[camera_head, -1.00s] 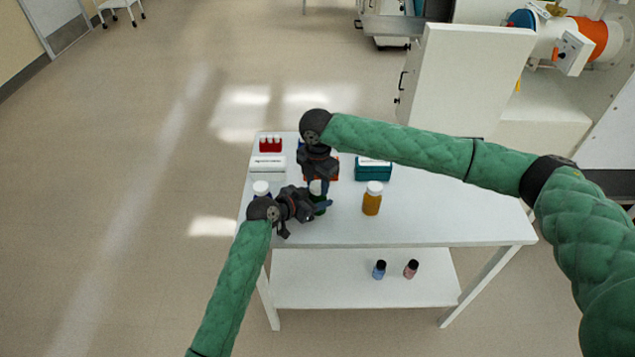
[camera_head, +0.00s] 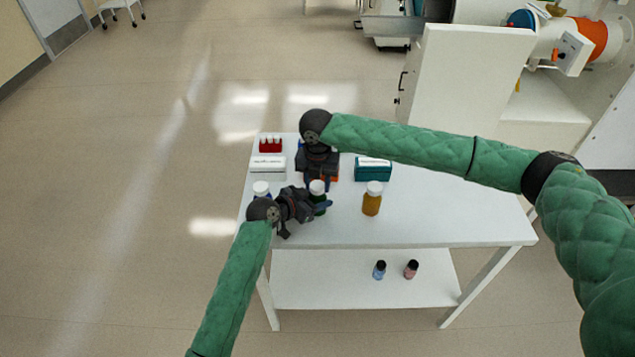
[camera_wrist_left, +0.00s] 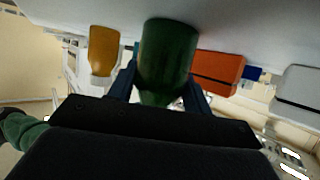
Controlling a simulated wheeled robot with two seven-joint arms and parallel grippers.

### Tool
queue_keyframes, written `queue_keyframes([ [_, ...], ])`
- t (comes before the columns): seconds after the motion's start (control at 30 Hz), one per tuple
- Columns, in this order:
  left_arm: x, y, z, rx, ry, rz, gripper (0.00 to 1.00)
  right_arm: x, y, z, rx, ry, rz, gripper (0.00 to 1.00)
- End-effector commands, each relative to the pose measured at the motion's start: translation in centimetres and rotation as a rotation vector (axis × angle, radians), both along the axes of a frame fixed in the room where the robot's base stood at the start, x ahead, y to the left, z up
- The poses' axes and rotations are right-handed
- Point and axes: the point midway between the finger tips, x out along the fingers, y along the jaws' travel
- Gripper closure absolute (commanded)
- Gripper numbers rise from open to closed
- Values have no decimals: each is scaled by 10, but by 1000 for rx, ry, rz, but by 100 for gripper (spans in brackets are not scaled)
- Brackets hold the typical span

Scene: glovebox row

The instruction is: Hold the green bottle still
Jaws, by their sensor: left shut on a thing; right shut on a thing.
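The green bottle (camera_head: 319,198) stands upright on the white table, with a white cap (camera_head: 317,187). My left gripper (camera_head: 319,204) comes in from the left and is shut around the bottle's body. In the left wrist view, which is upside down, the green bottle (camera_wrist_left: 168,55) sits between the two fingers. My right gripper (camera_head: 317,181) is directly above and is shut on the white cap. Its fingertips are small and partly hidden in the head view.
An amber bottle (camera_head: 372,199) stands to the right, and a white-capped bottle (camera_head: 262,188) is close to my left wrist. Behind are a red rack (camera_head: 270,146), a white box (camera_head: 267,167) and a teal box (camera_head: 373,169). The table's right side is clear.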

Motion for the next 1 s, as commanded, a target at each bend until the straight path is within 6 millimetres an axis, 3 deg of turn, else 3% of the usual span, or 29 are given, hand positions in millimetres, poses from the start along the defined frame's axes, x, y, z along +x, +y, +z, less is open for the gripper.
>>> queue_keyframes([
  [1.0, -1, 0, -1, 1, 2, -1, 100, 0, 0, 22, 0, -1, -1, 89],
])
